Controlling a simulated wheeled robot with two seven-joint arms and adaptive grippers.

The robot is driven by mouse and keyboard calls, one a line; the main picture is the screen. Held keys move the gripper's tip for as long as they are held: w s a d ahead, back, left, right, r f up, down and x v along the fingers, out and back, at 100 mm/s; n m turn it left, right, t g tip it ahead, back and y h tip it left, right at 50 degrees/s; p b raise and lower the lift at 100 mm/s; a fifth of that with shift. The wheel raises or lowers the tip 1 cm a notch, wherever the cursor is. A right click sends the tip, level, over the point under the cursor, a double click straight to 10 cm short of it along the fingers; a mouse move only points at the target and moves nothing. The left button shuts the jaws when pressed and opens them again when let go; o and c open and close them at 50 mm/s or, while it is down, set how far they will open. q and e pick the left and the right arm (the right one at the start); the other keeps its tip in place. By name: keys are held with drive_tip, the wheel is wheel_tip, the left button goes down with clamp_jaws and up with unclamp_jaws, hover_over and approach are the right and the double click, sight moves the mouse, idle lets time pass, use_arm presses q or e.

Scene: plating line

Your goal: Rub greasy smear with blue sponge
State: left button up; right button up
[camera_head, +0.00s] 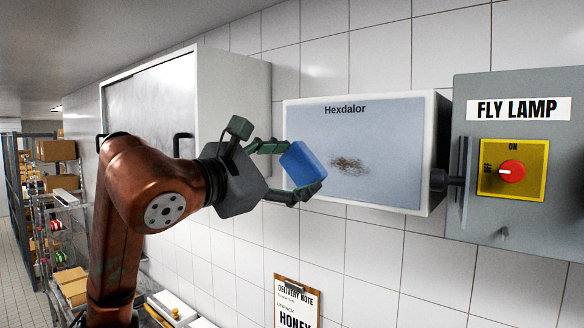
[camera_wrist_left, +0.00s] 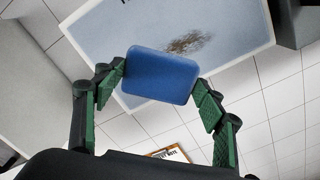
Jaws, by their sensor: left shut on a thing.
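A blue sponge (camera_head: 302,164) is held between the green fingers of my left gripper (camera_head: 290,170), in front of the lower left part of a pale blue-grey panel marked Hexdalor (camera_head: 400,130). The brown greasy smear (camera_head: 349,165) is on this panel, a little to the right of the sponge. In the left wrist view the sponge (camera_wrist_left: 161,75) sits between the fingertips, and the smear (camera_wrist_left: 188,42) shows just beyond its upper right edge. I cannot tell whether the sponge touches the panel. My right gripper is in neither view.
A grey fly lamp box (camera_head: 540,200) with a red knob (camera_head: 512,171) is to the right. A white cabinet (camera_head: 233,95) with black handles is behind my left arm. A delivery note clipboard (camera_head: 294,300) hangs below. Shelving with cartons (camera_head: 58,150) stands far left.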

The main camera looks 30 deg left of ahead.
use_arm(q)
drive_tip(key=shift+w+d, duration=0.15)
drive_tip(key=shift+w, duration=1.25)
drive_tip(key=shift+w+d, duration=0.1)
drive_tip(key=shift+w, duration=1.25)
drive_tip(key=shift+w+d+p, duration=0.1)
drive_tip(key=shift+w+p, duration=0.5)
drive_tip(key=shift+w, duration=0.35)
